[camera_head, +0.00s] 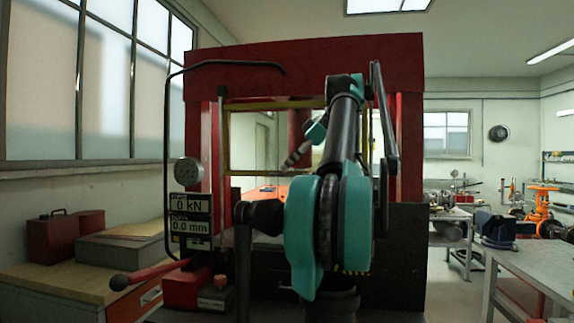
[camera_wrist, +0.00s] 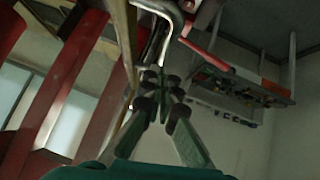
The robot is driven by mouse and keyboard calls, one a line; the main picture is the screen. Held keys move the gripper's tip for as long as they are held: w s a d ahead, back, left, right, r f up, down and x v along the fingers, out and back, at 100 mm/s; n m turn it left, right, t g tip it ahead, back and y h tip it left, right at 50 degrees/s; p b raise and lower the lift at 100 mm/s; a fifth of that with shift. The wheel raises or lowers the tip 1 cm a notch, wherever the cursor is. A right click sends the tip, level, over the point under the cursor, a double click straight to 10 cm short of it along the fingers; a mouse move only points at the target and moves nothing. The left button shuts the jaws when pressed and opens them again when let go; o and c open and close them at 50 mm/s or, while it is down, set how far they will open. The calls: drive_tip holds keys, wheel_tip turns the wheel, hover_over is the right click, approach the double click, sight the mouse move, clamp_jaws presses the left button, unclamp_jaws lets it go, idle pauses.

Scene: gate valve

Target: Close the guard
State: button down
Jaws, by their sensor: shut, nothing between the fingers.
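The guard (camera_head: 228,140) is a clear panel with a yellow frame, set across the front of the red press. Its lower edge sits above the press's work opening, where an orange surface shows below it. My gripper (camera_head: 289,162) is small in the head view, close to the guard's lower edge and partly behind my arm. In the wrist view my gripper (camera_wrist: 158,78) has its fingers together and empty. A yellowish frame edge (camera_wrist: 130,60) runs close beside the fingertips. I cannot tell whether they touch.
The red press frame (camera_head: 300,55) surrounds the guard. A bent black tube (camera_head: 166,150), a gauge (camera_head: 188,171) and a display (camera_head: 190,217) stand at its left. Benches flank both sides; the right aisle floor is clear.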

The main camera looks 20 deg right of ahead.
wheel_tip(320, 180, down, 26)
idle(0.5)
drive_tip(key=shift+s, duration=0.15)
